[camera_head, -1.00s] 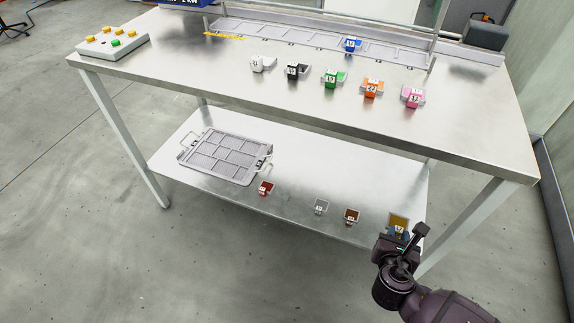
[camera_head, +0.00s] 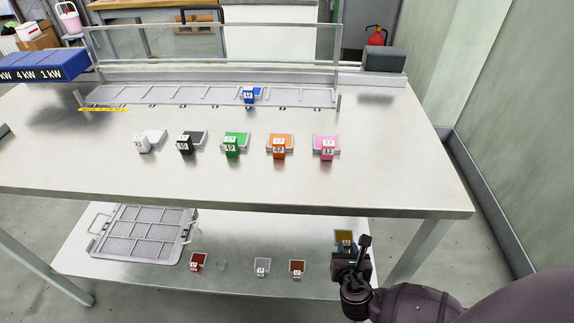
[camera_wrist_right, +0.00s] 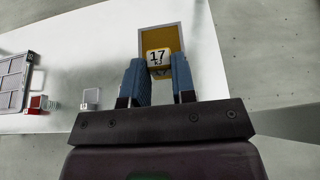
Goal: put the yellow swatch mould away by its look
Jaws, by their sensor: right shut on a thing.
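The yellow swatch mould (camera_head: 345,236) is at the right end of the lower shelf, with a dark yellow plate and a block in front. In the right wrist view the mould (camera_wrist_right: 168,38) shows a white label reading 17. My right gripper (camera_head: 347,248) is at the mould's front; its blue fingertips (camera_wrist_right: 159,75) are on either side of the labelled block, shut on it. Whether the mould is clear of the shelf I cannot tell. My left gripper is not in view.
The lower shelf holds red (camera_head: 198,262), clear (camera_head: 221,265), grey (camera_head: 262,267) and brown (camera_head: 297,268) moulds, and a grey slotted tray (camera_head: 140,207). The upper table holds a row of coloured moulds, and a long slotted rack (camera_head: 190,97) with a blue mould (camera_head: 249,95) in it.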

